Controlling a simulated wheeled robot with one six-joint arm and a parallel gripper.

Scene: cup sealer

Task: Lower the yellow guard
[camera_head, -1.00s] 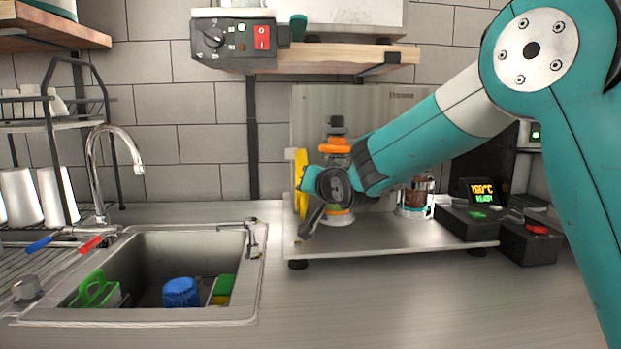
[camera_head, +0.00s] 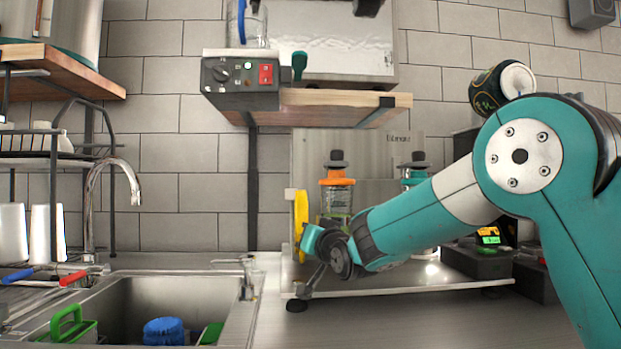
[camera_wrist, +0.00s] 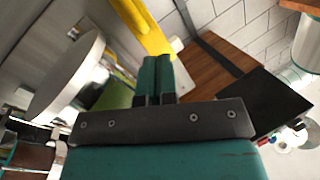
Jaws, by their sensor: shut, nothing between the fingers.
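The yellow guard (camera_head: 301,222) stands upright at the left end of the metal sealing station (camera_head: 362,160). It shows as a yellow bar (camera_wrist: 143,28) at the top of the wrist view. My gripper (camera_wrist: 157,60) is shut and empty, its two teal fingers together. In the wrist view the fingertips point at the guard's lower end, just beside it; I cannot tell whether they touch. In the head view my wrist is right of and slightly below the guard, and the fingers are hard to make out.
An orange-topped unit (camera_head: 337,182) and a teal-topped one (camera_head: 413,172) stand on the station. A wooden shelf (camera_head: 345,103) with a control box (camera_head: 240,82) hangs above. The sink (camera_head: 150,300) is at left. A dark box with a lit display (camera_head: 488,237) is at right.

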